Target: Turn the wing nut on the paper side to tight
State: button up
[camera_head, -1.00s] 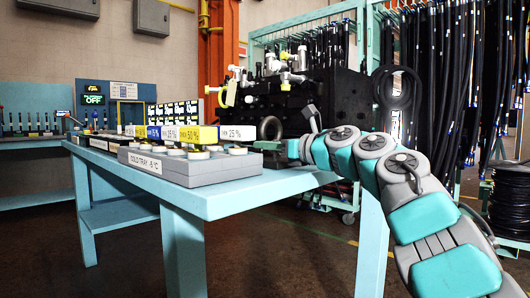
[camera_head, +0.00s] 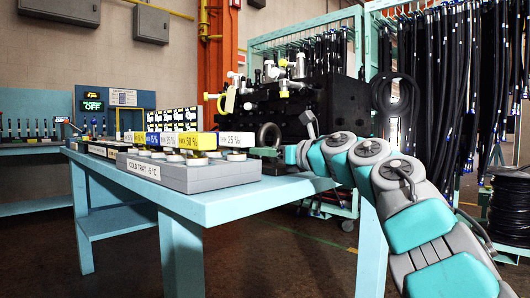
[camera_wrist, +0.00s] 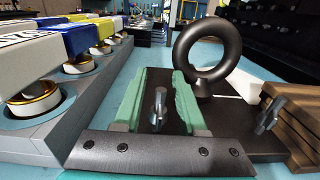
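My gripper (camera_wrist: 158,100) shows in the wrist view as two green jagged fingers with a gap between them. A grey wing nut (camera_wrist: 159,107) stands upright on a dark plate, seen in that gap; I cannot tell whether the fingers touch it. A second grey wing nut (camera_wrist: 269,114) stands to the right, beside a brown layered block (camera_wrist: 299,104). Which wing nut is on the paper side is not clear. In the head view my gripper is at the table's right end, its fingers hard to make out, and both wing nuts are too small to see.
A black ring (camera_wrist: 203,55) stands upright just beyond the right finger. The grey cold tray (camera_head: 185,176) with round pots and coloured labelled blocks lies close on the left. A dark manifold with fittings (camera_head: 290,105) stands behind. The blue table (camera_head: 235,205) is clear at its front edge.

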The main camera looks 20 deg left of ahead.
jog(key=shift+f, duration=0.1)
jog(key=shift+s+d+b, duration=0.15)
jog(key=shift+d+b, duration=0.25)
jog(key=shift+d, duration=0.2)
jog(key=b+v, duration=0.2)
jog(key=v, duration=0.4)
jog(key=shift+s+d, duration=0.2)
jog(key=shift+s, duration=0.05)
